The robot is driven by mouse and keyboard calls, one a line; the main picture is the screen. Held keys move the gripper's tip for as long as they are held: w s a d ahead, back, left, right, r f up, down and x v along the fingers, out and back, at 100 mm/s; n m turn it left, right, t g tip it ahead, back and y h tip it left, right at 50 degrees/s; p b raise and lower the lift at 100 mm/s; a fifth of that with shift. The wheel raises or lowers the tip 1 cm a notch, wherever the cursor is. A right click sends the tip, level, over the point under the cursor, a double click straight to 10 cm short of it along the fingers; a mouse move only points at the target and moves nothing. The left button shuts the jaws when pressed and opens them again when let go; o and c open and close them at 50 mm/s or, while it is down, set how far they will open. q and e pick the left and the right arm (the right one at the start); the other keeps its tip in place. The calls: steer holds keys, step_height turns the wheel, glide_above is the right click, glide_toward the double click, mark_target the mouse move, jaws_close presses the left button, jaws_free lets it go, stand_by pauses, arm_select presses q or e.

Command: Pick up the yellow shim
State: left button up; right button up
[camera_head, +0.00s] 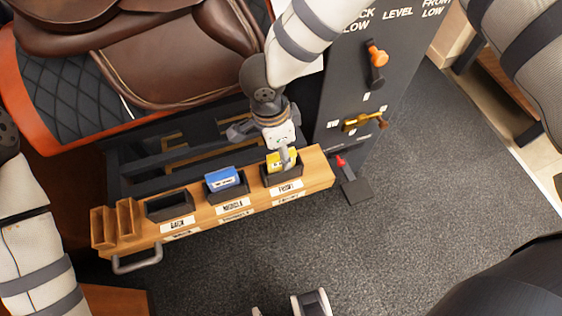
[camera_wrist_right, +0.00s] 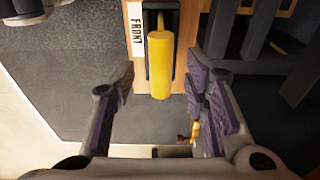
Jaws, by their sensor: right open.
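The yellow shim (camera_head: 274,162) stands in the right-hand dark bin, labelled FRONT, of the wooden rack (camera_head: 318,176). In the right wrist view the shim (camera_wrist_right: 160,62) is an upright yellow bar lying between the two lines of my fingers, with clear gaps on both sides. My right gripper (camera_head: 282,148) is open, just above the bin, and partly covers the shim in the head view. Its fingers (camera_wrist_right: 164,88) hold nothing. I cannot tell the exact height of the fingertips against the shim.
A blue shim (camera_head: 222,178) stands in the middle bin; the left bin (camera_head: 170,206) looks empty. A dark panel (camera_head: 345,90) with orange, yellow and red levers stands close right of the gripper. A brown saddle (camera_head: 180,60) is behind. Open floor (camera_head: 400,215) lies to the right.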

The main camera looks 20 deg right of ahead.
step_height(320, 180, down, 2)
steer(key=shift+d+f, duration=0.1)
jaws_close()
